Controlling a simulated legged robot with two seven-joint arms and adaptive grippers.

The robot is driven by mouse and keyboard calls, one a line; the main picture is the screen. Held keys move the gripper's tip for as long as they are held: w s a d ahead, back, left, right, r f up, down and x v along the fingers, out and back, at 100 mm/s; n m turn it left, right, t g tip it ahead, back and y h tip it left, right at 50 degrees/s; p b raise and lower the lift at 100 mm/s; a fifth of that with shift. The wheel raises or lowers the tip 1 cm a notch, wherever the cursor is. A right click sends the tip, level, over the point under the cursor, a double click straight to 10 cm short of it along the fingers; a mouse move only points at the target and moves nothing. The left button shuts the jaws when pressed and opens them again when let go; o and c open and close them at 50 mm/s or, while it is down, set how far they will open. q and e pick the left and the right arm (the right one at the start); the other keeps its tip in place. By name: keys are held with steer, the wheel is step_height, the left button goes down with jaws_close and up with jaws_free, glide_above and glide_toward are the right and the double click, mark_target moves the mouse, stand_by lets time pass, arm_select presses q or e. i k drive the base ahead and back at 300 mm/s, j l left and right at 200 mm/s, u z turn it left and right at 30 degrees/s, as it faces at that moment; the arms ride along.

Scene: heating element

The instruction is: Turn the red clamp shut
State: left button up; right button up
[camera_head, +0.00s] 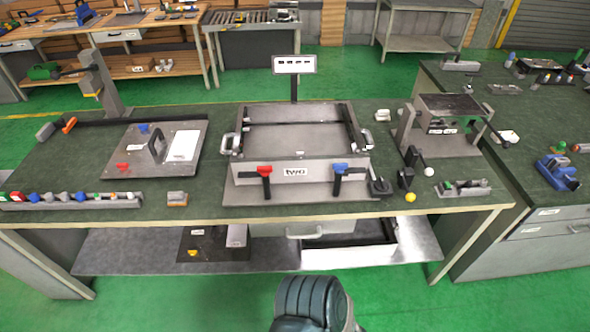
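The red clamp (264,170) is on the left part of the front wall of a grey open-topped box (312,168) labelled "two". Its red top sits near the wall's upper edge, and its dark lever hangs down in front. I cannot tell from here whether it is latched. A similar blue clamp (340,169) is to its right on the same wall, its dark lever also hanging down. Neither of my grippers is in view. Only a dark ribbed part of mine shows at the bottom middle, well in front of the bench and apart from the clamp.
The box stands mid-bench on the green bench top (60,165). A grey plate (125,150) with a handle lies to the left. A row of small coloured parts (75,199) lies front left. A metal stand (446,122), a yellow ball (411,197) and a dark lever (406,178) are right.

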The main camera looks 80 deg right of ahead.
mark_target(262, 171)
steer(key=z, duration=2.1)
